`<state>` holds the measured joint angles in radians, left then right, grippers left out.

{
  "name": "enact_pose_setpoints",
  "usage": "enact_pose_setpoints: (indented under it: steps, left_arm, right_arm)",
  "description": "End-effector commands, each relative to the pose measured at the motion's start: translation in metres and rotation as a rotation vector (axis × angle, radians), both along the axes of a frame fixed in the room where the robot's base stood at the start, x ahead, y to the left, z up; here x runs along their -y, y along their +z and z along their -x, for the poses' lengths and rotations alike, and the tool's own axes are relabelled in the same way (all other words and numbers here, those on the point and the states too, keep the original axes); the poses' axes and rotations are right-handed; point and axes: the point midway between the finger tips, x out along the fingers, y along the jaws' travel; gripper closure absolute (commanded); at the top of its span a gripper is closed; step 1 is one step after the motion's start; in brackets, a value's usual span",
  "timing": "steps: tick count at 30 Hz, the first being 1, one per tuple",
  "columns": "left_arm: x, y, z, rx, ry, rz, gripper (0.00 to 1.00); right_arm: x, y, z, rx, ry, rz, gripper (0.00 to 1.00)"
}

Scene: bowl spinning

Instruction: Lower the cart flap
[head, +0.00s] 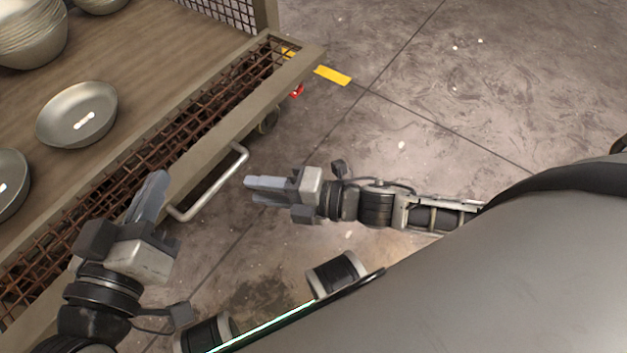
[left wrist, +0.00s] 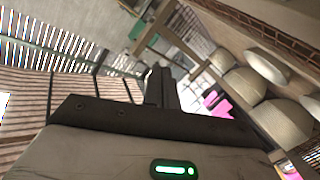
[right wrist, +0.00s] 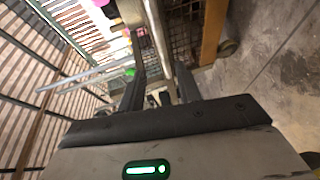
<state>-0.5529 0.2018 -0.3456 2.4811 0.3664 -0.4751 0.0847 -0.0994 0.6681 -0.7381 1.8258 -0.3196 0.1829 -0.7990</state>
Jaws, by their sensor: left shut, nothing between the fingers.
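The cart flap is a rusty wire-mesh panel with a tan frame rail (head: 215,130), running along the near side of the cart (head: 170,45). It looks raised, though its exact tilt is hard to tell. A pale bar handle (head: 212,187) sticks out from its outer side. My left gripper (head: 155,185) is shut and empty, at the flap rail left of the handle; I cannot tell whether it touches. My right gripper (head: 250,185) points left at the handle, just right of it. Its fingers (right wrist: 160,85) are apart, with a metal bar seen between them.
Metal bowls stand on the wooden cart top: a stack (head: 30,35), a single bowl (head: 77,115) and another (head: 10,185) at the left edge. Bowls (left wrist: 265,90) also show in the left wrist view. A cart wheel (head: 268,120) is below. The concrete floor (head: 440,90) is clear to the right.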

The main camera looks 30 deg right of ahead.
Motion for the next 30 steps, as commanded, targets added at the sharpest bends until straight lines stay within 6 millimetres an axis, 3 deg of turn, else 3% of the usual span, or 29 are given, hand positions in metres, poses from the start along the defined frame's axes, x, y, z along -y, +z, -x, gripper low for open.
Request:
enact_pose_setpoints:
  steps: [6, 12, 30]
  left_arm:
    - [-0.003, -0.005, 0.002, -0.022, 0.008, -0.070, 1.00]
    - [-0.006, -0.010, 0.004, -0.032, 0.010, -0.117, 1.00]
    - [-0.007, -0.016, 0.004, -0.037, 0.010, -0.136, 1.00]
  right_arm:
    - [0.040, 0.009, 0.034, -0.005, -0.001, 0.001, 0.66]
    - [0.063, 0.013, 0.051, -0.002, 0.000, -0.001, 0.66]
    - [0.070, 0.014, 0.056, 0.002, 0.000, -0.002, 0.66]
